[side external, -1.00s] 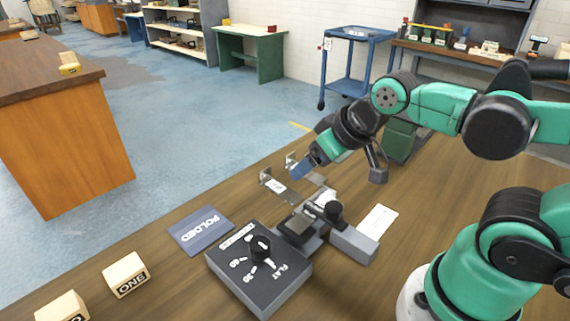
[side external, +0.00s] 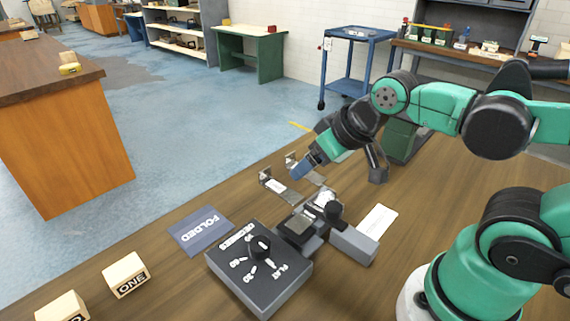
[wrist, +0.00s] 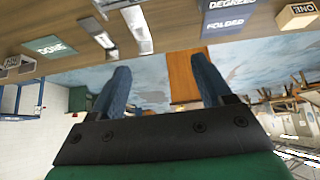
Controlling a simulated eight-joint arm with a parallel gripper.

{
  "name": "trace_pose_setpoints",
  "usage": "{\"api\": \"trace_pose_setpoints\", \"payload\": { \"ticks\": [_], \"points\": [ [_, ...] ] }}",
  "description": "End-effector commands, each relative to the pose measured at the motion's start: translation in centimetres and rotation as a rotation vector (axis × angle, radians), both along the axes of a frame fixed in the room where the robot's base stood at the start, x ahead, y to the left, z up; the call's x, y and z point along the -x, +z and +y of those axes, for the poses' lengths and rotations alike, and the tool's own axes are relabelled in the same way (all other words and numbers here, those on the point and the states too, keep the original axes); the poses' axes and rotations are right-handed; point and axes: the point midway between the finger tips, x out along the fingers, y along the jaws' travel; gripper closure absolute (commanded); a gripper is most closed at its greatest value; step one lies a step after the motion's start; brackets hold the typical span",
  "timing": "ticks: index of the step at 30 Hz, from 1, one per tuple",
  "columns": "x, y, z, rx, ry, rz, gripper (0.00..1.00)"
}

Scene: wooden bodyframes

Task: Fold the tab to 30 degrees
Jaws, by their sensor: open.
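In the side view my gripper (side external: 298,172) is tilted down over the far edge of the bench, near two small metal brackets with pale labels. One bracket (side external: 277,187) is nearer and the other (side external: 305,172) is behind it, partly hidden by the gripper. In the wrist view my two blue fingers (wrist: 163,85) are apart with nothing between them. The bending fixture (side external: 318,220), with a dark plate and black knob, stands in front of the brackets, apart from the gripper. A dark dial box (side external: 270,288) marked DEGREES and FLAT stands at front left.
A blue FOLDED mat (side external: 187,238) lies left of the dial box. A wooden ONE block (side external: 122,268) and another block (side external: 62,306) stand farther left. A white card (side external: 380,216) lies right of the fixture. A green DONE mat (wrist: 45,43) shows in the wrist view.

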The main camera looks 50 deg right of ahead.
Motion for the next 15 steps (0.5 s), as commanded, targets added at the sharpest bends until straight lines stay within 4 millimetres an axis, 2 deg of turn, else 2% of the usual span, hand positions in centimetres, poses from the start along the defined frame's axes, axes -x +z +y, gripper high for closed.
{"api": "trace_pose_setpoints", "payload": {
  "ticks": [5, 8, 11, 15],
  "points": [
    [0.0, 0.0, 0.2, 0.007, 0.017, 0.008, 0.25],
    [-0.3, 0.0, 1.1, 0.047, 0.110, 0.056, 0.25],
    [-0.8, -0.2, 3.0, 0.126, 0.305, 0.150, 0.25],
    [-1.2, -1.0, 6.3, 0.251, 0.663, 0.307, 0.25]
  ]
}}
